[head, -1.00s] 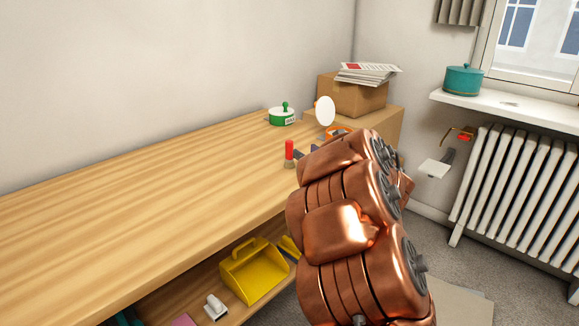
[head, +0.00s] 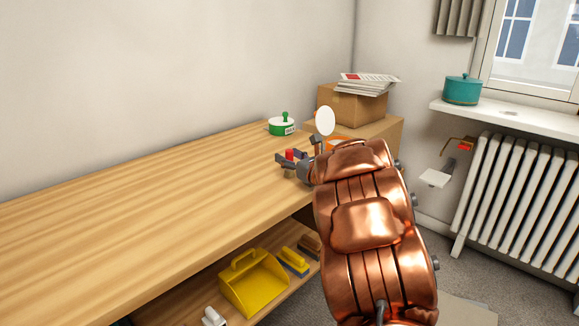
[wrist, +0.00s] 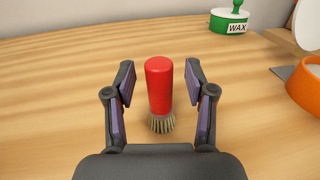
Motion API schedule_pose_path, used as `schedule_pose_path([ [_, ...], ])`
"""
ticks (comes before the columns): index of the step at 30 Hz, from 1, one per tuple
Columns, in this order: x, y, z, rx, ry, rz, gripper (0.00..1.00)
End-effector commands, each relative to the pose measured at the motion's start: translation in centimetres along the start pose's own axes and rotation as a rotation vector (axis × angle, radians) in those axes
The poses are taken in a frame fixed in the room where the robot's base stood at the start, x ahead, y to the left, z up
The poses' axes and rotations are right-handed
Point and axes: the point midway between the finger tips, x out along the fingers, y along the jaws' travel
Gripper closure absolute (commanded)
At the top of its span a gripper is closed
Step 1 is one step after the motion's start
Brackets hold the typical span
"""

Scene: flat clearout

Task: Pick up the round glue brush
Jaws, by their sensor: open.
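The round glue brush (wrist: 160,88) has a red handle and short pale bristles. In the wrist view it stands upright, bristles down, on the wooden worktop (wrist: 45,105). My gripper (wrist: 160,90) is open, with one finger to the left of the brush and one to the right, and a visible gap on each side. In the head view my gripper (head: 290,160) is at the far right part of the worktop.
A green and white tin marked WAX (wrist: 229,18) stands behind the brush. An orange container (wrist: 306,88) and a white disc (head: 325,120) are to the right. A cardboard box with papers (head: 352,102) is at the back. The worktop's left side is clear.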

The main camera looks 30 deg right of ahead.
Motion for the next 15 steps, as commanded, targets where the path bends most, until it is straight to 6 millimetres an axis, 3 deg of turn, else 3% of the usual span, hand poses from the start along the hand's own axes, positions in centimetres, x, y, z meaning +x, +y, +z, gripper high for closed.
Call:
schedule_pose_path([
  [6, 0.06, 0.02, -0.01, 0.000, 0.000, 0.000, 0.45],
  [15, 0.04, 0.00, -0.01, 0.000, 0.000, 0.000, 0.77],
])
